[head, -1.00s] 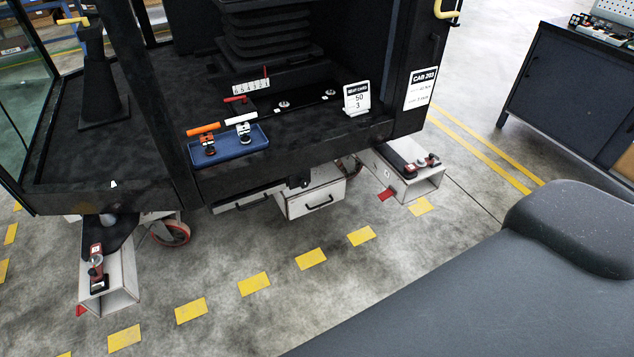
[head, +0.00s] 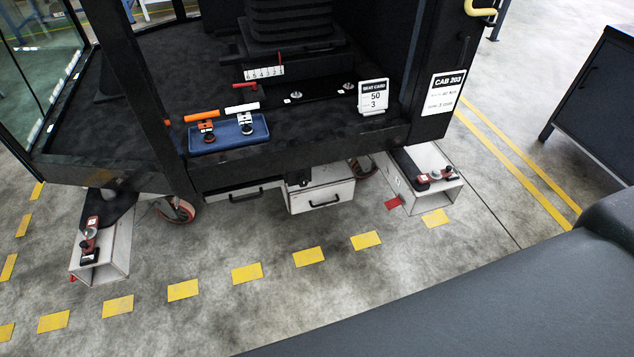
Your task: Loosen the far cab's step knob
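One black cab fills the upper part of the head view, with a sign reading CAB 203 (head: 443,93) on its right post. A white trolley beam (head: 112,255) sticks out at the lower left, with a red-and-black clamp and a round grey knob (head: 89,236) on top. A second white beam (head: 438,196) at the right carries a similar clamp with a small knob (head: 437,175). I cannot tell which knob is the step knob, or whether this is the far cab. Neither of my grippers is in view.
White drawers (head: 321,197) hang below. A dark cabinet (head: 597,100) stands at right. The floor with yellow dashes (head: 247,272) is clear in front.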

